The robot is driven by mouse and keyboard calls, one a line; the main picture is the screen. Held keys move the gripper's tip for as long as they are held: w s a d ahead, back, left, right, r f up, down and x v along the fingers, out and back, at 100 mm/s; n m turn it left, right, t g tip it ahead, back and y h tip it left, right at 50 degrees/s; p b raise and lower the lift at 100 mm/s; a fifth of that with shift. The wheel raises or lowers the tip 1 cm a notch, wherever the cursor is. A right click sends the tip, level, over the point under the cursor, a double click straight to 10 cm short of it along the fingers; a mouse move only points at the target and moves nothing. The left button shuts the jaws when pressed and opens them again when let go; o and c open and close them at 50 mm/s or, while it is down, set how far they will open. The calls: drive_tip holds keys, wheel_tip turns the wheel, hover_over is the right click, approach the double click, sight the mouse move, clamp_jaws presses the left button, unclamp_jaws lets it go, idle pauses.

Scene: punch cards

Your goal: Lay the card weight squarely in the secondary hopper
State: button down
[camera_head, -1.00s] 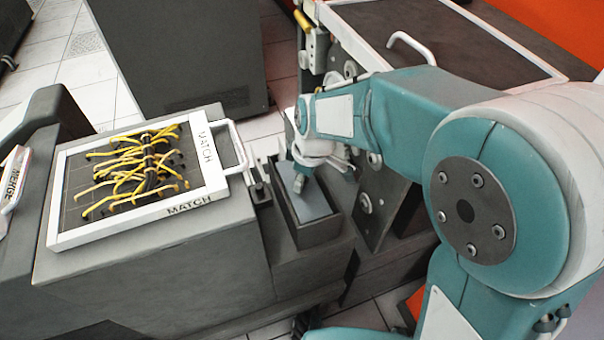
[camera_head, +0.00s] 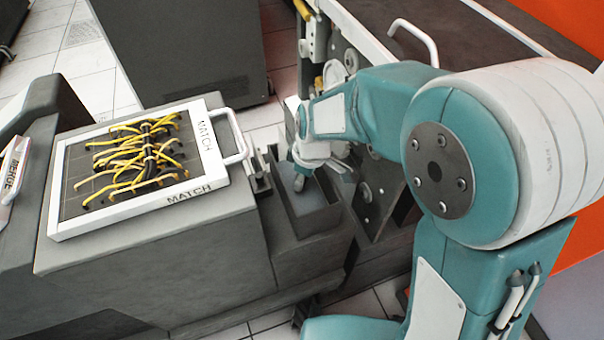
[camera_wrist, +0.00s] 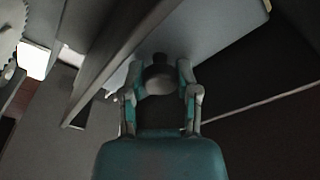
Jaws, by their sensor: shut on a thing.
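The secondary hopper (camera_head: 318,224) is the small dark grey open-topped bin right of the MATCH unit in the head view. The card weight (camera_head: 309,203) is a flat grey-blue plate inside its mouth, partly hidden by my wrist and the bin walls. My gripper (camera_head: 300,183) reaches down into the hopper's far end. In the wrist view my gripper (camera_wrist: 160,88) is shut on the dark round knob of the card weight (camera_wrist: 215,32), whose pale plate lies beyond the fingers. Whether the plate rests on the hopper's floor cannot be seen.
The MATCH unit (camera_head: 208,187) with yellow and black wires and a white handle stands close left of the hopper. A machine side plate with rollers (camera_head: 365,192) stands close right, beside my arm. A MERGE part (camera_head: 12,172) is at far left.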

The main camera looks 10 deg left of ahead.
sight(309, 188)
drive_tip(key=shift+c, duration=1.3)
unclamp_jaws()
wheel_tip(309, 188, up, 12)
drive_tip(key=d, duration=0.1)
drive_tip(key=shift+s+d+f, duration=0.15)
drive_tip(key=shift+d, duration=0.2)
drive_tip(key=shift+s, duration=0.1)
